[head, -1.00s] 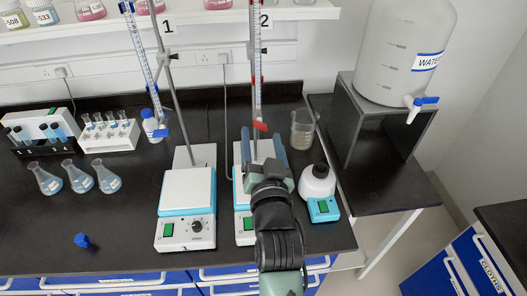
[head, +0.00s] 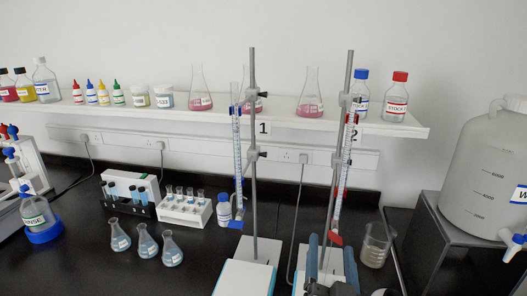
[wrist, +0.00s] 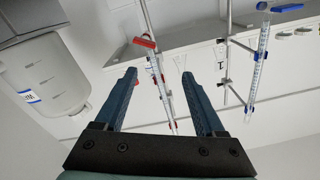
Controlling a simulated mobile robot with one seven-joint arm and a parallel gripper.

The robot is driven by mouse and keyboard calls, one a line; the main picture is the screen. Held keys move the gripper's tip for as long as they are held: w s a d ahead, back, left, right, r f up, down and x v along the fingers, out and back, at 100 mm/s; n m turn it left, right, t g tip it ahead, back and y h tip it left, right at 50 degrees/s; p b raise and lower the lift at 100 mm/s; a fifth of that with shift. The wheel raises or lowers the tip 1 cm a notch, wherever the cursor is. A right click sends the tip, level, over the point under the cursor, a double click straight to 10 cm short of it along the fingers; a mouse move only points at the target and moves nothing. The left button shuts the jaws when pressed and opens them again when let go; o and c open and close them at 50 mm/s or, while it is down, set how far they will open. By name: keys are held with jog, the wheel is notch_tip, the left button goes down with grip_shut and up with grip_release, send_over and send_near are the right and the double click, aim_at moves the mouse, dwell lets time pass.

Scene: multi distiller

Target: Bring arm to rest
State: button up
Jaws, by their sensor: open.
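My gripper (head: 318,262) shows at the bottom of the head view, in front of the right-hand stirrer plate (head: 301,284) and below the red-tapped burette (head: 342,178). In the wrist view my gripper (wrist: 160,88) points upward with its two blue fingers wide apart and nothing between them.
The blue-tapped burette (head: 237,155) stands left on its own stand. A beaker (head: 376,243) and the water tank (head: 487,165) are to the right. Flasks (head: 172,250) and tube racks (head: 185,208) stand left. A shelf (head: 220,119) with bottles runs along the wall.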

jog(key=s+a+r+n+t+y, duration=0.1)
jog(key=a+r+n+t, duration=0.2)
jog(key=r, duration=0.9)
jog(key=s+a+r+n+t+y, duration=0.15)
jog(key=a+r, duration=0.45)
jog(key=r, duration=0.6)
jog(key=s+a+r+n+t+y, duration=0.1)
jog(key=s+a+r+t, duration=0.1)
jog(key=s+r, duration=0.3)
jog(key=s+a+r+n+t+y, duration=0.1)
jog(key=s+a+r+t, duration=0.2)
jog(key=r, duration=0.7)
jog(key=shift+s+a+r, duration=0.25)
jog(key=shift+s+a, duration=0.3)
jog(key=shift+s, duration=0.7)
jog(key=shift+n, duration=0.25)
